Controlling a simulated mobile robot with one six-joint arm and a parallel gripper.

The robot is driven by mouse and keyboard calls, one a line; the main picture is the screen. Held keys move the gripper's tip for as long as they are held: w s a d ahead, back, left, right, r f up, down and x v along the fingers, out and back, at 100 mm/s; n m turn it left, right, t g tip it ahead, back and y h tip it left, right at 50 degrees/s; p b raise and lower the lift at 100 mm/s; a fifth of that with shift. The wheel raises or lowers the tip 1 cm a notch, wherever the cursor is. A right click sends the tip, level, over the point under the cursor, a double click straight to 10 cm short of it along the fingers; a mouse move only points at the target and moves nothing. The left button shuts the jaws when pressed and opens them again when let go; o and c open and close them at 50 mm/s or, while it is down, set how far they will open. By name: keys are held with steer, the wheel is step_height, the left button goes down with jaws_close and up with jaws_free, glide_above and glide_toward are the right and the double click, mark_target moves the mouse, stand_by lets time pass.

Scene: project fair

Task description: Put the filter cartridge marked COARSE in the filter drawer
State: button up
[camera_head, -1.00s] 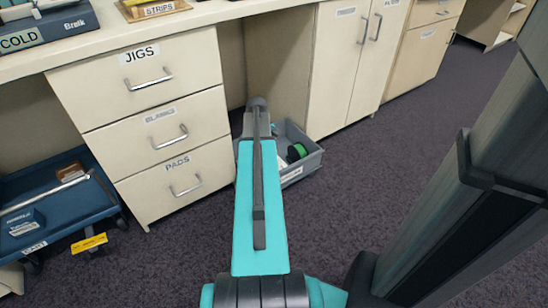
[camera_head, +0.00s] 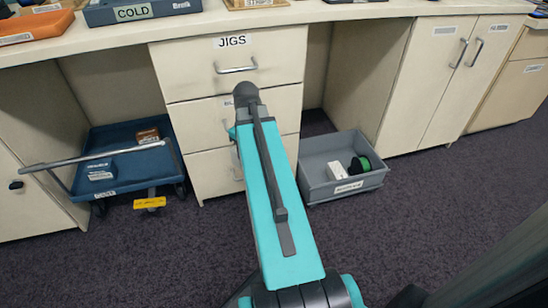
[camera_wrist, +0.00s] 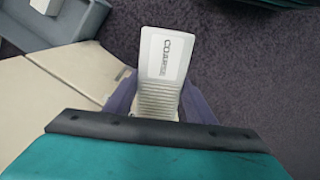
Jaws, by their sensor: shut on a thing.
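The filter cartridge (camera_wrist: 163,70) is a pale block with a ridged body and a white label that reads COARSE. It shows in the wrist view, pointing away from my gripper (camera_wrist: 158,108). My gripper is shut on its near end, with a purple finger on each side. In the head view my arm hides the gripper and the cartridge. I see no drawer marked as the filter drawer. A cream drawer unit has a closed top drawer marked JIGS (camera_head: 260,68); my arm partly covers the two closed drawers below.
A grey bin (camera_head: 318,193) on the carpet right of the drawers holds a white block (camera_head: 336,171) and a green spool (camera_head: 371,163). A blue cart (camera_head: 135,180) stands left. Closed cupboards (camera_head: 425,90) stand right. The carpet in front is clear.

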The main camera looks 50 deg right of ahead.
steer(key=w+a+r+n, duration=0.2)
steer(key=w+a+r, duration=0.3)
steer(key=a, duration=0.6)
steer(key=w+a+r+n, duration=0.2)
steer(key=w+a+r, duration=0.3)
steer(key=a, duration=0.6)
steer(key=w+a+r+n, duration=0.1)
steer(key=w+a+r, duration=0.5)
steer(key=a, duration=0.5)
steer(key=shift+w+a+n, duration=0.15)
steer(key=shift+w+n, duration=0.25)
steer(key=shift+w, duration=0.5)
steer(key=shift+w, duration=0.15)
